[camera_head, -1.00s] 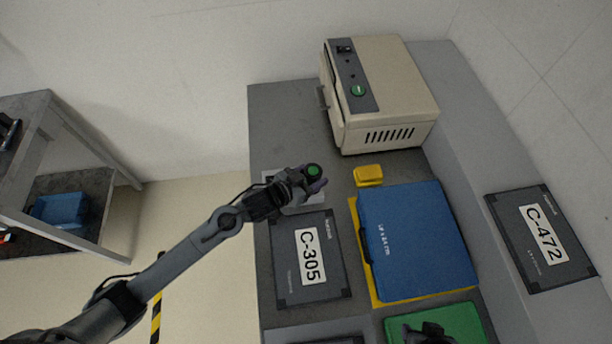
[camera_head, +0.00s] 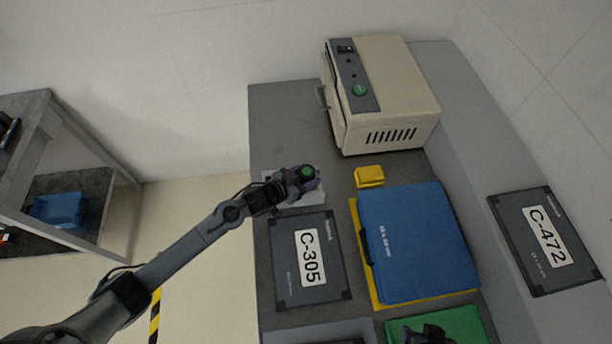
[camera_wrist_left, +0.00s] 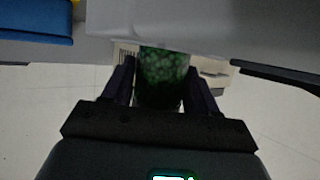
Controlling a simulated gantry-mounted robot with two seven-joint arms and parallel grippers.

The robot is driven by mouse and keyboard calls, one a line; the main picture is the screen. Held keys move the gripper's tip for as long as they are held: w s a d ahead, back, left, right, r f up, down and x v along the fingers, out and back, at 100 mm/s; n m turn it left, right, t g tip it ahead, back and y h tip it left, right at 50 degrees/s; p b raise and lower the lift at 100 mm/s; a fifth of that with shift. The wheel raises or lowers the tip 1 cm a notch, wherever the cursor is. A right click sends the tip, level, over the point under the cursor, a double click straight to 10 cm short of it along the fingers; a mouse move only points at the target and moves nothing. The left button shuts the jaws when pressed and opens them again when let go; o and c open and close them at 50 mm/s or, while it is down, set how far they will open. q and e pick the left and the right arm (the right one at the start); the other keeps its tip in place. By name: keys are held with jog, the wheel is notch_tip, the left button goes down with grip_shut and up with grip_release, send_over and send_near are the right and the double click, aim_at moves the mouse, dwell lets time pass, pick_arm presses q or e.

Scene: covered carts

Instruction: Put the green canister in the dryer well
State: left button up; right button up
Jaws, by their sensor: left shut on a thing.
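The green canister (camera_head: 307,171) shows its green round top in the head view, with a dark rim. My left gripper (camera_head: 312,180) is shut on it, over a pale grey block (camera_head: 313,198) on the grey cart. In the left wrist view the canister (camera_wrist_left: 162,75) is mottled green and sits between both fingers. Its far end is hidden behind a pale grey surface (camera_wrist_left: 160,18). No well opening shows clearly; the gripper covers part of the pale block. A dark shape that looks like my right gripper (camera_head: 425,336) is at the bottom edge, its jaws unclear.
A beige machine (camera_head: 395,95) with a green button stands at the back. A small yellow block (camera_head: 369,176) and a blue lid (camera_head: 418,243) lie to the right. Dark C-305 (camera_head: 307,262) and C-472 (camera_head: 544,243) covers lie nearby. Grey cart top is clear behind the gripper.

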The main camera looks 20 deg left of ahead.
pick_arm(q)
jog(key=o, duration=0.7)
jog(key=shift+f, duration=0.2)
jog(key=o, duration=0.4)
jog(key=shift+o, duration=0.2)
